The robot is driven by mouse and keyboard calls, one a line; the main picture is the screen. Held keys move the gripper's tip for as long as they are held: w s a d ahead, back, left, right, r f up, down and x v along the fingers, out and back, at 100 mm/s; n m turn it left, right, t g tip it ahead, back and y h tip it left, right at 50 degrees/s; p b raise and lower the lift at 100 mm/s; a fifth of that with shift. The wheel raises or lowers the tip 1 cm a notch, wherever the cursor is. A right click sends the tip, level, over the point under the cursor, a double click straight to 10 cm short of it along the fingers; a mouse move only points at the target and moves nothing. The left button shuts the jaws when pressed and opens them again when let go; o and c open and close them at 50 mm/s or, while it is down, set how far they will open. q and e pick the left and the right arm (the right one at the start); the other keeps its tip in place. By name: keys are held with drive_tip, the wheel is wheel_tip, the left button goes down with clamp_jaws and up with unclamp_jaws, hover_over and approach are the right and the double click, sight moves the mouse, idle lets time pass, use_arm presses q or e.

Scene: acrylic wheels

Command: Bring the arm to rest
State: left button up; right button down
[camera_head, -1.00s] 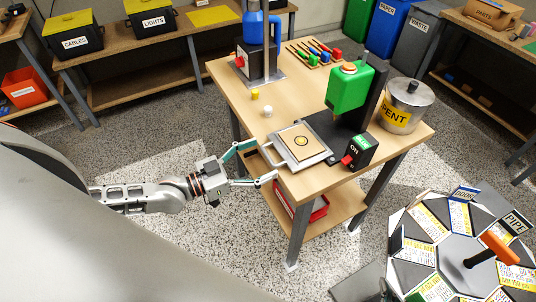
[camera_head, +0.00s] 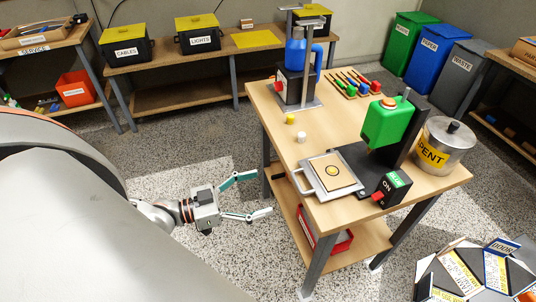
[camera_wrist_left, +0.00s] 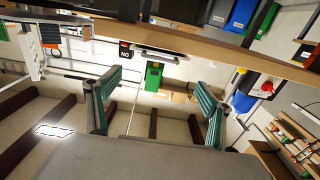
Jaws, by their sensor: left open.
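My left gripper (camera_head: 262,194) is open and empty, with its two fingers spread apart. In the head view it hangs over the floor, left of the wooden table (camera_head: 277,135) and apart from it. The left wrist view shows the open fingers (camera_wrist_left: 155,105) with nothing between them, and the table edge (camera_wrist_left: 225,48) beyond. The drawn-out tray with a handle (camera_head: 330,177) on the table lies to the right of the gripper. My right gripper does not show.
On the table stand a green press (camera_head: 385,125), a steel pot marked SPENT (camera_head: 441,146), and a blue bottle device (camera_head: 296,62). A red bin (camera_head: 340,243) sits on the lower shelf. An octagonal stand (camera_head: 470,272) is at bottom right. The floor left of the table is clear.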

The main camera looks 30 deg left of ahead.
use_arm(q)
drive_tip(key=s+d+f+y, duration=0.1)
drive_tip(key=s+d+f, duration=0.1)
drive_tip(key=d+f, duration=0.4)
drive_tip(key=s+d+f+n+g+y, duration=0.1)
drive_tip(key=s+f+y, duration=0.1)
drive_tip(key=f, duration=0.4)
drive_tip(key=s+d+f+n+g+y, duration=0.1)
drive_tip(key=s+f+n+g+y, duration=0.1)
drive_tip(key=f+y, duration=0.3)
drive_tip(key=shift+d+f, duration=0.4)
